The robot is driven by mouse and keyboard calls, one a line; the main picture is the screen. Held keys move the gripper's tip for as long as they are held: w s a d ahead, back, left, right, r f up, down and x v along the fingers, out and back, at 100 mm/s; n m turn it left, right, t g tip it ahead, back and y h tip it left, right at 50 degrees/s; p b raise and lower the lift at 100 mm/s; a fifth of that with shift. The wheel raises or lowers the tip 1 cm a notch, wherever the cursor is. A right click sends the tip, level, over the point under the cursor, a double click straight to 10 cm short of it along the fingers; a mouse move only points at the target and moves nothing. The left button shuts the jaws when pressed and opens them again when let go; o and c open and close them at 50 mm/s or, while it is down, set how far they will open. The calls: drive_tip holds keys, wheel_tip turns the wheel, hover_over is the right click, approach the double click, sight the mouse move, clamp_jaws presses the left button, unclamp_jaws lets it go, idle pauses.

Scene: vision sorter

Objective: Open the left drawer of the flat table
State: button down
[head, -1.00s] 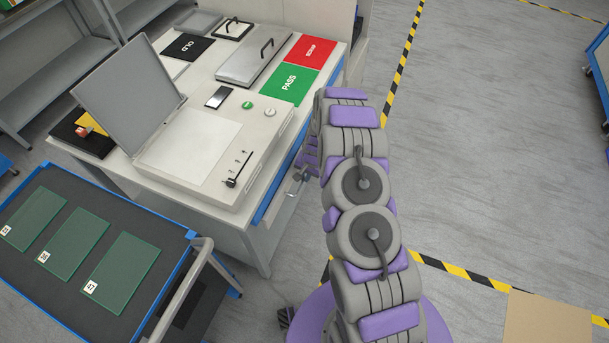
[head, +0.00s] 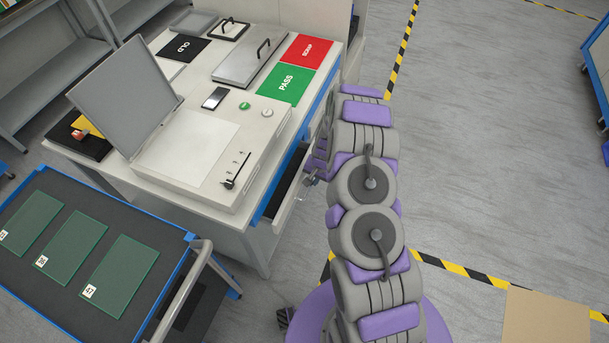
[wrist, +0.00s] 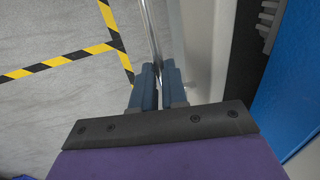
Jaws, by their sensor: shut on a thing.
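The flat table (head: 200,207) has a white top with a blue edge strip (head: 264,203). Its left drawer (head: 289,208) is pulled partly out, and a dark gap shows behind its pale front. My gripper (head: 309,178) is at the drawer front, partly hidden by my arm in the head view. In the wrist view my gripper's blue fingers (wrist: 159,78) are closed around a thin metal bar handle (wrist: 150,32). The drawer front (wrist: 195,45) is just right of the fingers there, with the dark drawer inside beyond it.
On the table are a machine with a raised lid (head: 125,92), a green PASS mat (head: 287,85) and a red SCRAP mat (head: 306,52). A cart (head: 112,210) with glass plates stands at the lower left. Open floor (head: 480,160) lies to the right.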

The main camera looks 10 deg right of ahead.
drive_tip(key=s+d+p, duration=0.3)
drive_tip(key=s+d, duration=1.1)
drive_tip(key=d, duration=0.3)
drive_tip(key=shift+f, duration=0.2)
drive_tip(key=shift+d, duration=0.1)
drive_tip(key=c, duration=1.2)
unclamp_jaws()
drive_tip(key=shift+w+r, duration=0.1)
drive_tip(key=shift+r, duration=0.05)
drive_tip(key=shift+o, duration=0.2)
drive_tip(key=shift+w+d, duration=0.15)
drive_tip(key=shift+d, duration=0.1)
wheel_tip(320, 180, up, 17)
drive_tip(key=s+d+p, duration=0.2)
drive_tip(key=p, duration=0.1)
drive_tip(key=shift+d+p, duration=0.35)
